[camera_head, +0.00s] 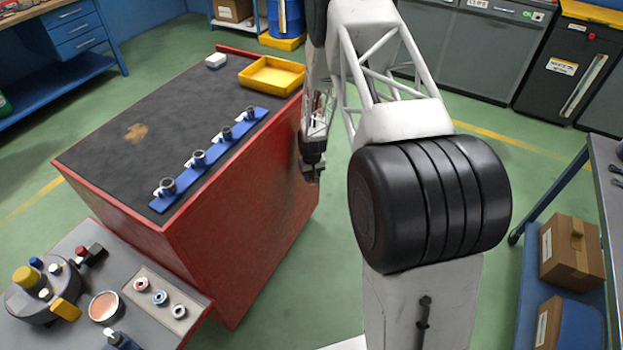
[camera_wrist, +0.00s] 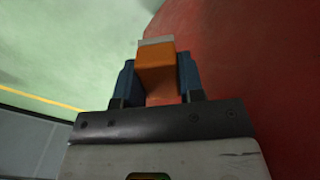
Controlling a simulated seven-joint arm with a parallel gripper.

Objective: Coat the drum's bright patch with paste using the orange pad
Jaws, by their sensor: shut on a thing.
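My gripper (camera_head: 312,174) hangs beside the right side of the red bench, below its top edge. In the wrist view it is shut on the orange pad (camera_wrist: 157,75), a block with a pale grey far end, between two blue-grey fingers. The pad cannot be made out in the head view. A grey round body (camera_head: 38,308) with a yellow cap stands at the lower left; it may be the drum, but I cannot make out a bright patch. A shallow round dish (camera_head: 104,307) with a pinkish-tan inside sits beside it; it may hold the paste.
The red bench (camera_head: 235,245) stands close to my gripper and fills the wrist view's right side. On its dark top are a blue rail (camera_head: 213,158) with several fittings, a yellow tray (camera_head: 271,75) and a white block (camera_head: 216,60). A grey side table (camera_head: 205,304) adjoins it.

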